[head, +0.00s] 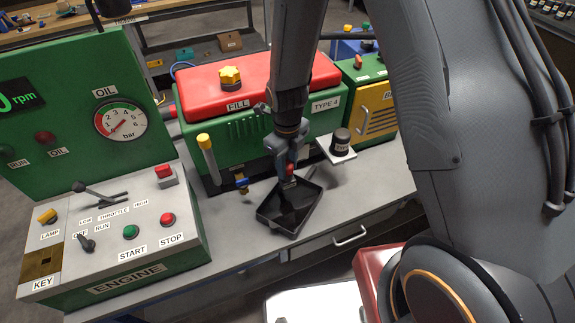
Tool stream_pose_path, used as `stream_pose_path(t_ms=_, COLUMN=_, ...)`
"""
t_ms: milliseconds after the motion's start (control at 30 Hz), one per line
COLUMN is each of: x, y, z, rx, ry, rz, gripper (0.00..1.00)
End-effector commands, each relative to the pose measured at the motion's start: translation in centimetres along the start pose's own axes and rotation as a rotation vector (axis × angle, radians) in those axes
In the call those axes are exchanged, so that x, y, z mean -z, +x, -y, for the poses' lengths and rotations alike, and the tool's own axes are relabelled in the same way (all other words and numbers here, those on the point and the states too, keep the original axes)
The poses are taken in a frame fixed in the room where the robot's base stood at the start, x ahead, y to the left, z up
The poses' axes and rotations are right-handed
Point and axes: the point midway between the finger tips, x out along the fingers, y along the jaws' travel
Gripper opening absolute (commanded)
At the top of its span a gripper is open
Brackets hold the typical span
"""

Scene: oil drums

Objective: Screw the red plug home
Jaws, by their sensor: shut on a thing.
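My gripper (288,178) points down in front of the green engine block (238,140), above the back part of the black tray. It is shut on a small red piece, the red plug (290,169), of which only a bit shows between the fingers. The gripper and arm hide the rest of the plug and the place on the block behind it. I cannot tell how deep the plug sits or whether it touches the block. The black drain tray (307,211) stands on the grey bench below, with a dark inside.
A blue-handled tap (242,182) and a yellow-topped dipstick (205,141) are left of my gripper. A dark filter (340,137) stands on a small white shelf (346,154) at right. The engine control panel (125,225) fills the left. Bare bench (370,190) lies right of the tray.

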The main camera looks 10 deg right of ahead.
Motion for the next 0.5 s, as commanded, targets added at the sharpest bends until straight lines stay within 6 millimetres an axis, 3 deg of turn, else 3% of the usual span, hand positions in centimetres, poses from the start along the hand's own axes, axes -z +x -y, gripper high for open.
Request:
stream_pose_path(t_ms=100, x=0.06, y=0.02, z=-0.01, rx=-0.001, ry=0.007, rz=-0.001, gripper=0.0)
stream_pose_path(t_ms=133, x=0.05, y=0.01, z=-0.01, rx=-0.001, ry=0.006, rz=-0.001, gripper=0.35)
stream_pose_path(t_ms=233, x=0.05, y=0.01, z=0.0, rx=-0.001, ry=0.005, rz=-0.001, gripper=0.52)
stream_pose_path(t_ms=500, x=0.02, y=-0.01, z=-0.01, rx=-0.001, ry=0.002, rz=0.0, gripper=0.52)
